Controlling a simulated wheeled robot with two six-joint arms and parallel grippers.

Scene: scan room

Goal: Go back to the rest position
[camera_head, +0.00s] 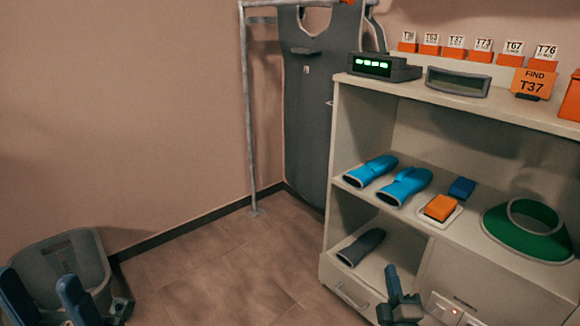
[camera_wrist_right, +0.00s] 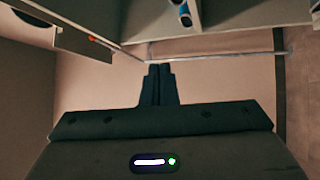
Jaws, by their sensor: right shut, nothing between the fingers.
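My right gripper (camera_head: 391,268) is at the lower right of the head view, in front of the shelf unit's lower part. Its fingers point up and are together, with nothing between them. In the right wrist view its fingertips (camera_wrist_right: 159,70) also meet, empty, with no object touching them. My left gripper (camera_head: 42,276) shows at the bottom left corner of the head view. Its two dark blue fingers stand wide apart, with nothing visible between them; the picture edge cuts off the rest.
The shelf unit (camera_head: 386,213) fills the right side, holding blue gloves (camera_head: 404,186), an orange block (camera_head: 440,207) and a green collar (camera_head: 530,243). A grey bin (camera_head: 92,262) stands behind my left gripper. An apron (camera_head: 305,120) hangs on a rack. Floor between is clear.

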